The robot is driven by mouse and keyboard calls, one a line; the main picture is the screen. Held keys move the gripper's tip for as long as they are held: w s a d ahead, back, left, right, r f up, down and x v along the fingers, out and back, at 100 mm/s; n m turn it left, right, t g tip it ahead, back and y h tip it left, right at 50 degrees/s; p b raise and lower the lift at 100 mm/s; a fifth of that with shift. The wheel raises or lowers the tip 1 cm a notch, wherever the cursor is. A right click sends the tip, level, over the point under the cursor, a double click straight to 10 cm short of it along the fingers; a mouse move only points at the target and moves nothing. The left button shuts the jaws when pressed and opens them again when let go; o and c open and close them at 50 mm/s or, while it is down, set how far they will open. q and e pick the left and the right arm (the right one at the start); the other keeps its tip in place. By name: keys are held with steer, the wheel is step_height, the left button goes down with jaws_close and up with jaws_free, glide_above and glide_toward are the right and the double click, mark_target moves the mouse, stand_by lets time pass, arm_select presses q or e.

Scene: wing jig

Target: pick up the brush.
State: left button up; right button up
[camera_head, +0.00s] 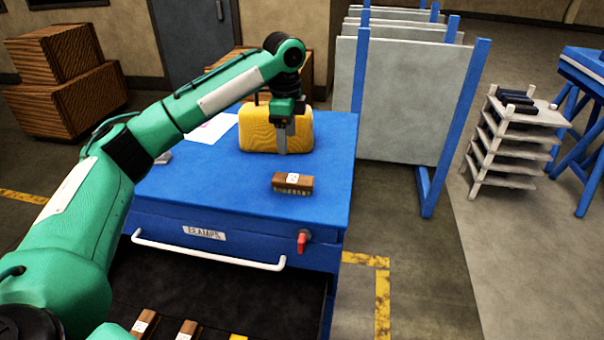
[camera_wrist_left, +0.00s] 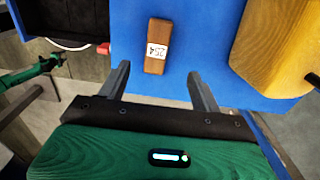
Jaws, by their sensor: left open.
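The brush (camera_head: 292,183) is a brown wooden block with a white label on top and bristles below. It lies on the blue cart top (camera_head: 225,200), near the front right. My left gripper (camera_head: 284,145) points down in front of the yellow case, behind and above the brush. In the left wrist view the jaws (camera_wrist_left: 158,72) are apart and empty. The brush (camera_wrist_left: 157,45) shows there just beyond the fingertips, roughly in line with the gap and not touched. My right gripper is not in view.
A yellow case (camera_head: 265,133) stands on the cart close to my left gripper. A white paper (camera_head: 211,128) lies behind. A white handle (camera_head: 205,255) and a red knob (camera_head: 302,242) are on the cart's front. The cart top around the brush is clear.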

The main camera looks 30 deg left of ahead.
arm_select(q)
steer(key=p, duration=0.2)
glide_above(285, 177)
steer(key=f, duration=0.6)
steer(key=shift+s+d+f, duration=0.2)
steer(key=shift+d, duration=0.05)
steer(key=shift+w+a+f+p, duration=0.15)
steer(key=shift+f+p, duration=0.4)
steer(key=shift+f, duration=0.9)
step_height(285, 177, down, 4)
steer(key=shift+a+r+p, duration=0.1)
steer(key=shift+r+p, duration=0.15)
steer(key=shift+p, duration=0.4)
steer(key=shift+w+f, duration=0.1)
steer(key=shift+f, duration=0.15)
steer(key=c, duration=1.1)
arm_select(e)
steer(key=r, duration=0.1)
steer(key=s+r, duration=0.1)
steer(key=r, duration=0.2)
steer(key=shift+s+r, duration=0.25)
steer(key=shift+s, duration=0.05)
arm_select(q)
steer(key=shift+r, duration=0.1)
